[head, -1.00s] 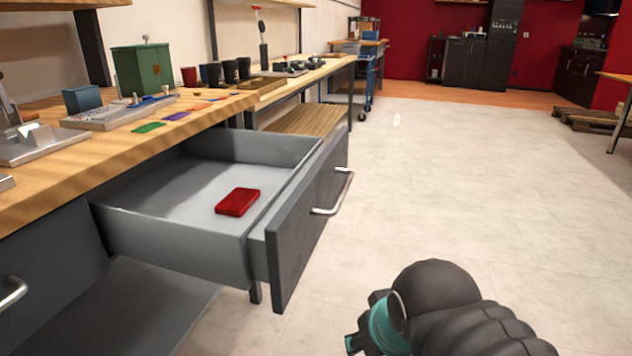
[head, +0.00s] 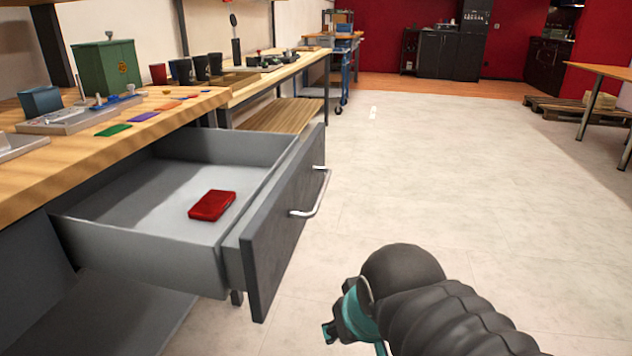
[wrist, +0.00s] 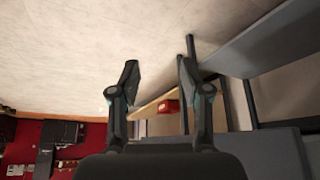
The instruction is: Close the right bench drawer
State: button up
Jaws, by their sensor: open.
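The right bench drawer (head: 150,250) is pulled well out from under the wooden bench top (head: 60,165) in the head view. Its grey front panel (head: 262,262) carries a silver bar handle (head: 318,195) on the outer face. A red box (head: 212,205) lies inside on the drawer floor. My arm is at the lower right of the head view, apart from the drawer front, with open floor between them. In the wrist view my gripper (wrist: 158,68) is open, its two fingers apart with nothing held between them. A small red thing (wrist: 168,106) shows behind the fingers.
The bench top holds a green cabinet (head: 108,66), several cups and coloured cards. A second bench (head: 262,82) stands beyond. The pale floor (head: 450,170) right of the drawer is clear. A table (head: 603,72) and pallet (head: 572,110) stand far right.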

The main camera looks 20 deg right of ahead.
jog(key=d, duration=0.1)
jog(key=w+d+f+m+g, duration=0.1)
jog(key=d, duration=0.1)
jog(key=shift+f+p, duration=0.3)
jog(key=shift+p, duration=0.05)
grip_shut()
jog(key=w+d+f+m+g+y+p, duration=0.1)
jog(key=w+d+f+m+y+p, duration=0.15)
jog(key=w+d+m+y, duration=0.9)
jog(key=m+t+y+p, duration=0.1)
jog(key=m+t+y, duration=0.35)
jog(key=m, duration=0.65)
send_near(321, 162)
jog(key=shift+t, duration=0.45)
jog(key=x, duration=0.7)
jog(key=shift+s+a+f+b, duration=0.15)
jog(key=shift+s+a+b, duration=0.15)
